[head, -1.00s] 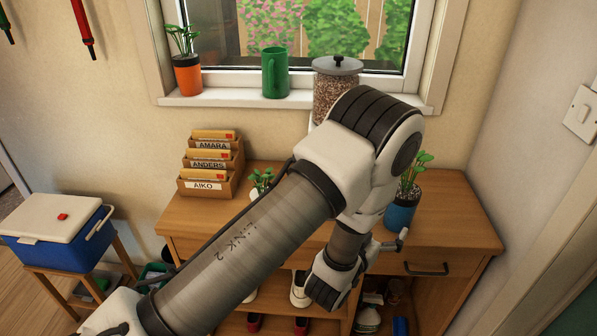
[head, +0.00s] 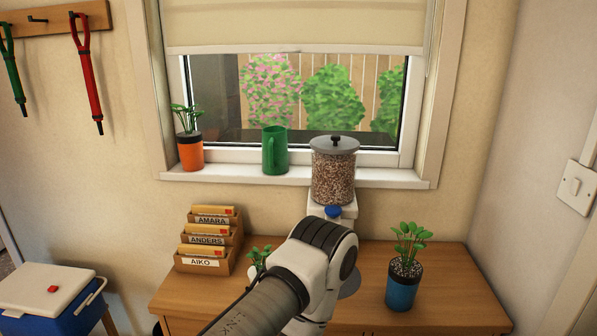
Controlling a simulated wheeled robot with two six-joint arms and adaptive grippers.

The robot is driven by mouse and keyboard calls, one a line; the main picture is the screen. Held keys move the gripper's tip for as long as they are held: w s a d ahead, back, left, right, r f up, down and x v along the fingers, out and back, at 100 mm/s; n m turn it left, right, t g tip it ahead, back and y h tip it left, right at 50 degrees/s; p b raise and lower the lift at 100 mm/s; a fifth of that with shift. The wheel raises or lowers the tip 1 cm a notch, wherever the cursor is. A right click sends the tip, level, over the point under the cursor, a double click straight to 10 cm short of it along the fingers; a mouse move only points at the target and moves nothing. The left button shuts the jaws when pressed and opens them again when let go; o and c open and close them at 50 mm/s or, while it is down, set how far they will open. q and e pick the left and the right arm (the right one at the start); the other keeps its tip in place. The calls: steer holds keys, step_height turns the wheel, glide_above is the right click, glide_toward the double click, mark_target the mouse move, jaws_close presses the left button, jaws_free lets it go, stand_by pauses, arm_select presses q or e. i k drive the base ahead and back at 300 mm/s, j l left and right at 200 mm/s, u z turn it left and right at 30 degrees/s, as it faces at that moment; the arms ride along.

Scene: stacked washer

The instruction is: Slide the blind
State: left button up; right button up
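The pale cream blind (head: 295,26) hangs across the upper part of the window, with its bottom bar (head: 295,49) level above the garden view. Its top runs out of the picture. The glass below it is uncovered. One of my arms rises from the bottom edge to in front of the cabinet top, well below the blind. No gripper fingers can be seen on it; its far end is hidden or out of view. My other arm is not in view.
A letter rack (head: 208,240) and a blue-potted plant (head: 402,288) stand on the cabinet (head: 455,290).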

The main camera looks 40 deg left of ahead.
mark_target(343, 27)
steer(key=u, duration=1.3)
